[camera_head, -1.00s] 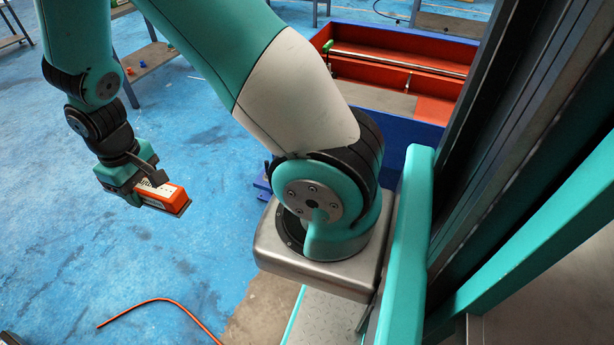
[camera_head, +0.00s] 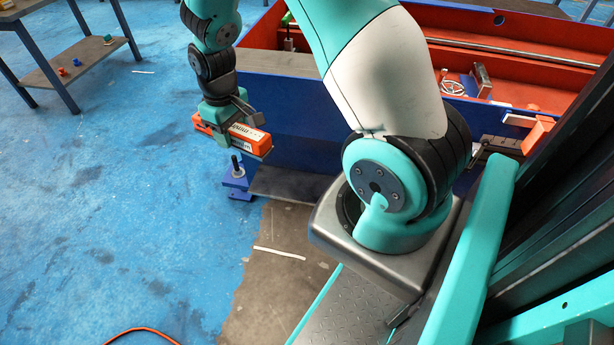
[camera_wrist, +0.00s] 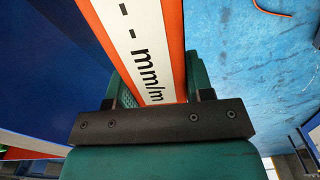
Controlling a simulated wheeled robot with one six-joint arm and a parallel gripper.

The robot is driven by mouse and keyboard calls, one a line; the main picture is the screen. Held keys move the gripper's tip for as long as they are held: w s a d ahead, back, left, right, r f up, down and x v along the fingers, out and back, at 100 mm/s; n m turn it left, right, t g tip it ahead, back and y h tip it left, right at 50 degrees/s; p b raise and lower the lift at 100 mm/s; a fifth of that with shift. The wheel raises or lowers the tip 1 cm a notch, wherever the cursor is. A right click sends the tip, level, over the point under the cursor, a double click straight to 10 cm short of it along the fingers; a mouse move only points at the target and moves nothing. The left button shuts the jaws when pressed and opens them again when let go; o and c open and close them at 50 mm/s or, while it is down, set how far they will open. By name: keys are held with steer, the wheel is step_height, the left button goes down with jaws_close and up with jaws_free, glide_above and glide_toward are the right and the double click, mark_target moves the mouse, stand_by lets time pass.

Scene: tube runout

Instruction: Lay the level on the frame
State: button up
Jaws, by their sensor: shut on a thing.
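The level is an orange bar with a white label (camera_head: 251,137). My gripper (camera_head: 226,125) is shut on the level and holds it in the air, in front of the blue side of the frame. In the wrist view the level (camera_wrist: 143,45) runs up between the two jaws, with "mm/m" on its white face; its far end is out of view. The frame (camera_head: 300,95) is a blue and red structure with a long metal rod along it. The level is apart from the floor; whether it touches the frame's side cannot be told.
A blue foot with a bolt (camera_head: 237,175) stands on the floor under the frame. A table with a lower shelf (camera_head: 75,58) is at the upper left. An orange hose (camera_head: 140,332) lies on the floor. The blue floor at left is clear.

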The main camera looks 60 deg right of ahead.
steer(key=s+d+f+n+b, duration=0.1)
steer(key=d+f+b, duration=0.45)
steer(key=f, duration=0.25)
steer(key=s+d+f+n+b, duration=0.1)
steer(key=d+f+b, duration=0.4)
steer(key=f+b, duration=0.15)
steer(key=n+b, duration=0.1)
steer(key=b, duration=0.7)
glide_above(302, 190)
step_height(302, 190, down, 11)
steer(key=shift+w+r, duration=0.1)
steer(key=shift+r, duration=0.1)
steer(key=shift+r+p, duration=0.15)
steer(key=shift+p, duration=0.15)
steer(key=shift+f+b, duration=1.85)
steer(key=shift+f, duration=2.05)
steer(key=shift+f+b, duration=0.4)
steer(key=shift+f, duration=0.45)
steer(key=o, duration=1.3)
